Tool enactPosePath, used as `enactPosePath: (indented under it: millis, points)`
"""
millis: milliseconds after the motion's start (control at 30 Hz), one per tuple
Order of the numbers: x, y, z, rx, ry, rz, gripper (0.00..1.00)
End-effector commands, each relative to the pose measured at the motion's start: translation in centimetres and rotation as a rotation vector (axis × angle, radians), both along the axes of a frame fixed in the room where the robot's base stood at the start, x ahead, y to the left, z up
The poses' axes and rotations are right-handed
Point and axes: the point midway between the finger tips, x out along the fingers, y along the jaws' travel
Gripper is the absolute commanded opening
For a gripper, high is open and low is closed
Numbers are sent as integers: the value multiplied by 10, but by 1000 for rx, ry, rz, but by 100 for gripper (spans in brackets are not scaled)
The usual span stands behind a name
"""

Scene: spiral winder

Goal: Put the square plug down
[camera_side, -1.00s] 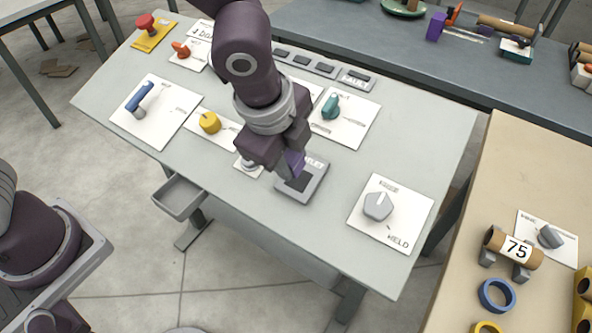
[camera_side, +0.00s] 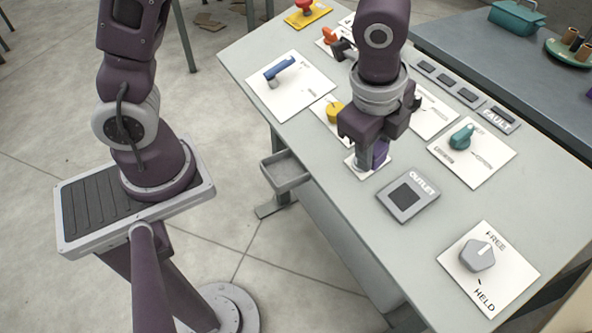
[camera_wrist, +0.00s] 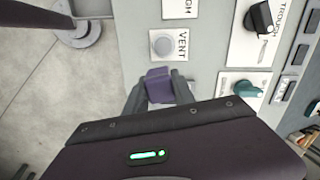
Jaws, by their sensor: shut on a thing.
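My gripper (camera_side: 368,153) is shut on a purple square plug (camera_side: 380,153). The plug also shows between the fingers in the wrist view (camera_wrist: 159,85). In the side view the gripper is over the small white plate up and left of the grey outlet (camera_side: 424,205). The outlet has a dark square in its middle and nothing stands on it. The wrist view shows the white VENT plate (camera_wrist: 184,45) with its round grey knob just beyond the plug. How high the plug is above the bench cannot be told. The outlet is not visible in the wrist view.
The FREE/HELD plate with a grey knob (camera_side: 477,254) lies near the right end. A teal knob (camera_side: 461,137) is at the back right. A yellow knob (camera_side: 335,112) and a blue lever (camera_side: 279,68) are to the left. Bare bench shows around the outlet.

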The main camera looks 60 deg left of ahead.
Motion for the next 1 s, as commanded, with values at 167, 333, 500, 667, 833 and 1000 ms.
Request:
enactPosePath:
  millis: [167, 333, 500, 667, 833, 1000]
  points:
    - [-28, 72, -4, -30, 94, 253, 0]
    - [-64, 117, -5, -74, 168, 455, 0]
    - [-86, 136, -6, -105, 205, 557, 0]
    - [-93, 139, -23, -115, 220, 579, 0]
    - [-94, 139, -61, -114, 222, 578, 0]
    - [-93, 139, -91, -112, 219, 579, 0]
